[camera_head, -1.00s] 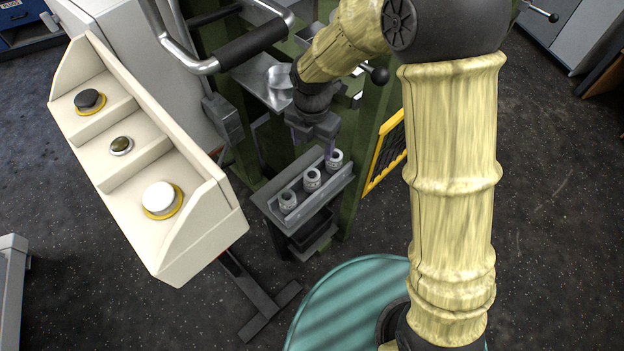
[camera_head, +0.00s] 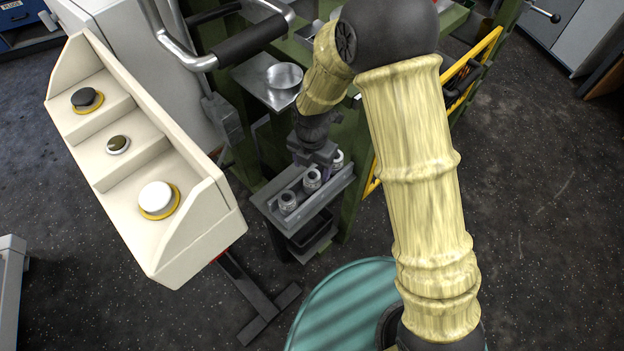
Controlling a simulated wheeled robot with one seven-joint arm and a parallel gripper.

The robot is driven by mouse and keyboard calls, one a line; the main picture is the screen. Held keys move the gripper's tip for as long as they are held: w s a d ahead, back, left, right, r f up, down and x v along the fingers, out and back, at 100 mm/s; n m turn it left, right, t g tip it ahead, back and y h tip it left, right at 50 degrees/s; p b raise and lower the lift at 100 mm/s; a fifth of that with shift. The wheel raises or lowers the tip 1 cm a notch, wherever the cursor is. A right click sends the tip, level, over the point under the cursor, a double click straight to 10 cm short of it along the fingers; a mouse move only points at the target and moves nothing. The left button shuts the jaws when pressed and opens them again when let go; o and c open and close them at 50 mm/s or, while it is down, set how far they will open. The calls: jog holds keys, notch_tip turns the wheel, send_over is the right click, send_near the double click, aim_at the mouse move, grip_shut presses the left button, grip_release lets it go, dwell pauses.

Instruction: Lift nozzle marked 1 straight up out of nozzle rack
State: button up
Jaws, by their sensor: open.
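The nozzle rack (camera_head: 273,212) is a grey metal tray holding three short grey nozzles in a slanting row. The near-left nozzle (camera_head: 288,202), the middle nozzle (camera_head: 312,180) and the far-right nozzle (camera_head: 338,159) all stand upright in it. Their markings are too small to read, so I cannot tell which is marked 1. My gripper (camera_head: 318,169) points down just above the rack, at the middle and far-right nozzles. It is open. Its fingers are mostly hidden, and I cannot tell whether they touch a nozzle. Nothing is seen held.
A cream control box (camera_head: 150,241) with three buttons stands at left. A black-gripped handle (camera_head: 250,40) and a metal bowl (camera_head: 284,76) are behind the rack. A green post and yellow-framed guard (camera_head: 480,62) stand to the right. A teal drum (camera_head: 340,310) is in front.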

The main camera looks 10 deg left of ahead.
aim_at(312, 175)
notch_tip(312, 175, down, 5)
dwell(0.6)
jog(key=c, duration=1.1)
